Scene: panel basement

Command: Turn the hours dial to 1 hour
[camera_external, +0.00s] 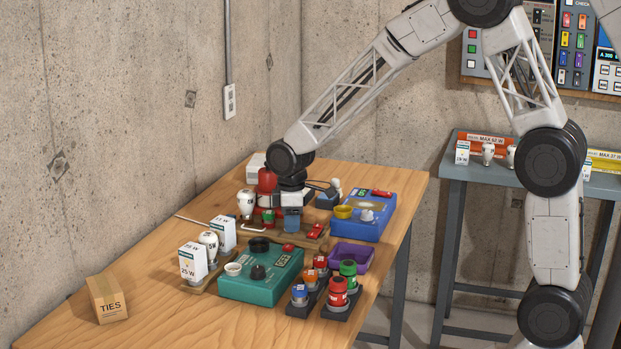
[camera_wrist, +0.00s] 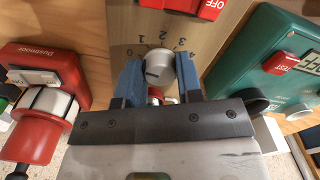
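The hours dial (camera_wrist: 157,72) is a round silver knob on a wooden panel (camera_wrist: 125,20) in the wrist view. Numbers up to 4 curve around its far side, and a dark mark shows on the left part of its face. The number it points to is hard to read. My gripper (camera_wrist: 158,66) has its two blue fingers on either side of the knob, with narrow gaps that look clear of it. In the external view my gripper (camera_external: 281,206) is low over the wooden board (camera_external: 312,242) and hides the dial.
A red device (camera_wrist: 68,66) lies left of the panel and a teal box (camera_wrist: 240,65) right of it in the wrist view. A red OFF switch (camera_wrist: 205,7) sits beyond the dial. In the external view a blue box (camera_external: 380,222), a purple tray (camera_external: 351,256) and bulbs crowd the table.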

